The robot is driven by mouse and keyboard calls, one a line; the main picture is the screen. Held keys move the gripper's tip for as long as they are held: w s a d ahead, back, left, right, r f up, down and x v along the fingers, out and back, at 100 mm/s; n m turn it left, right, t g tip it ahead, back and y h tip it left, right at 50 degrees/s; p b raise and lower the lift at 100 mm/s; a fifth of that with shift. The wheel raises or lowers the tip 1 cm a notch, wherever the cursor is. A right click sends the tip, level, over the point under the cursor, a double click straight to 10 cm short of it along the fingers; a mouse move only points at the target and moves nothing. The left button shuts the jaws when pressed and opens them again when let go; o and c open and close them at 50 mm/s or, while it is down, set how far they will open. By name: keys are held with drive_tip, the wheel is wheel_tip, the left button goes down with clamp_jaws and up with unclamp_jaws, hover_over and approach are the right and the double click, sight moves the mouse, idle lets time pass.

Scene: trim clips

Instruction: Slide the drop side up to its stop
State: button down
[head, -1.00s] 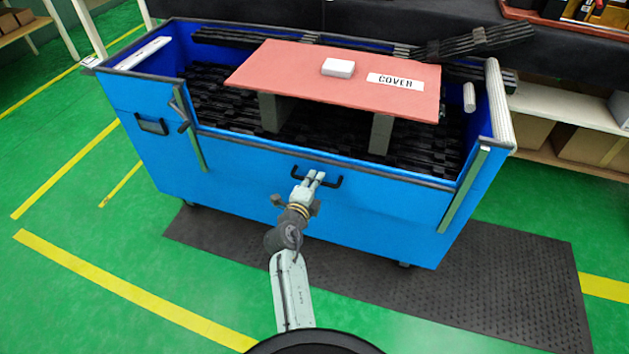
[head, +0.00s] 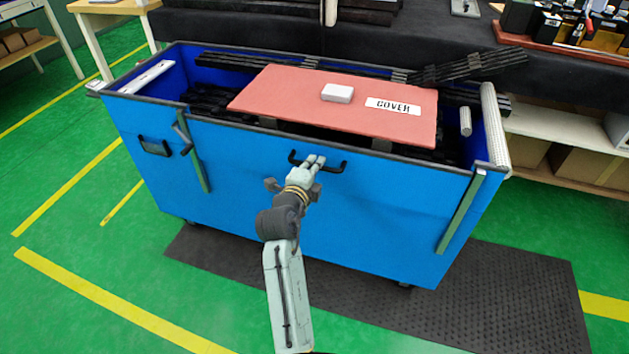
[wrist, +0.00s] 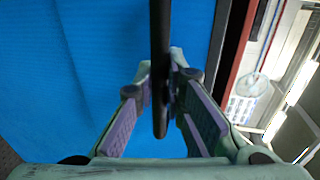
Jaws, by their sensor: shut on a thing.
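The blue drop side (head: 330,200) is the front panel of a blue wheeled bin, between two grey-green upright guide strips (head: 459,212). Its top edge stands close to level with the bin's side rims. A black bar handle (head: 333,169) sits near the middle of its top edge. My gripper (head: 317,163) is at this handle, shut on it. In the wrist view my gripper's fingers (wrist: 163,90) lie on both sides of the black handle (wrist: 160,60), with the blue panel behind. The stop itself cannot be made out.
A red cover board (head: 300,105) marked COVER, with a white block (head: 337,93) on it, lies over black parts inside the bin. A dark lever (head: 182,138) stands at the left guide. A black mat (head: 510,290) lies under the bin.

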sight(319, 150)
drive_tip(key=shift+r, duration=1.55)
drive_tip(key=c, duration=1.7)
unclamp_jaws()
drive_tip(key=shift+o, duration=0.2)
drive_tip(key=shift+f, duration=0.1)
drive_tip(key=shift+s, duration=0.1)
drive_tip(key=shift+s+a, duration=0.15)
drive_tip(key=shift+s, duration=0.15)
drive_tip(key=v, duration=1.1)
drive_tip(key=shift+a, duration=0.1)
